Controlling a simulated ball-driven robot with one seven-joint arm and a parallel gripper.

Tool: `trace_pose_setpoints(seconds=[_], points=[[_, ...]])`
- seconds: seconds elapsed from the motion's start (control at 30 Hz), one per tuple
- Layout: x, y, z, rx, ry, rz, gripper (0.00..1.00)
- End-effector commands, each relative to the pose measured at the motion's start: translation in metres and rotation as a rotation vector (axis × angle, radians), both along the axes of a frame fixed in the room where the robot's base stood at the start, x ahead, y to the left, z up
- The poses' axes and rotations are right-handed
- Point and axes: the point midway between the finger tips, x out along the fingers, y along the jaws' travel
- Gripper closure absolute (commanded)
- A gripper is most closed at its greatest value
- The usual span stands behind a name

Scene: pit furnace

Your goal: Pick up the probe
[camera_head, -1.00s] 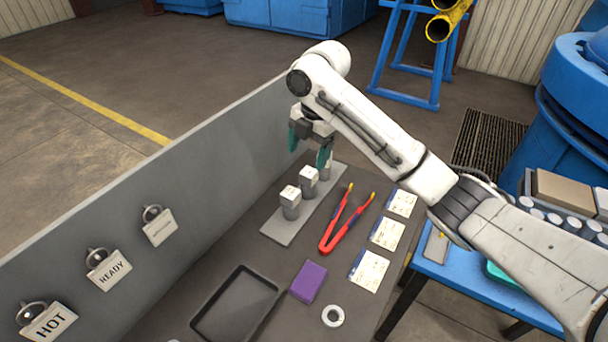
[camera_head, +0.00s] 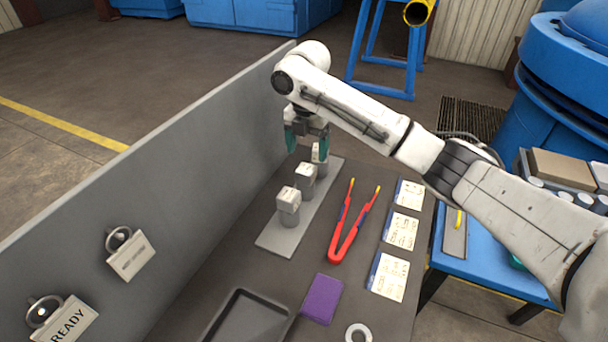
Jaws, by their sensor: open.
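Three grey block-topped pieces stand upright in a row on a flat grey plate (camera_head: 280,235): a near one (camera_head: 289,203), a middle one (camera_head: 305,180) and a far one (camera_head: 318,155). I cannot tell for sure which thing is the probe; these pieces could be it. My gripper (camera_head: 306,145), with teal fingers, points down at the far end of the row. It is open, with the fingers apart. The right finger partly overlaps the far piece in the picture, and I cannot tell whether they touch.
Red tongs (camera_head: 345,235) lie right of the plate, beside several printed cards (camera_head: 401,231). A purple block (camera_head: 321,299), a white ring (camera_head: 358,334) and a dark tray (camera_head: 250,318) are nearer. A tall grey panel (camera_head: 190,170) with hanging tags edges the bench on the left.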

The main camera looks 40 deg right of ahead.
Motion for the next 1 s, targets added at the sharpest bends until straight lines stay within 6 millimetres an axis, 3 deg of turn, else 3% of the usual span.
trace_pose_setpoints(seconds=[0.37, 0.6, 0.93, 1.0], points=[[0.0, 0.0, -0.035, 0.0, 0.002, -0.002, 0.21], [0.001, 0.0, -0.068, -0.001, 0.002, -0.001, 0.21], [0.002, 0.0, -0.076, -0.001, 0.0, 0.0, 0.21], [0.002, 0.0, -0.076, -0.001, 0.0, 0.0, 0.28]])
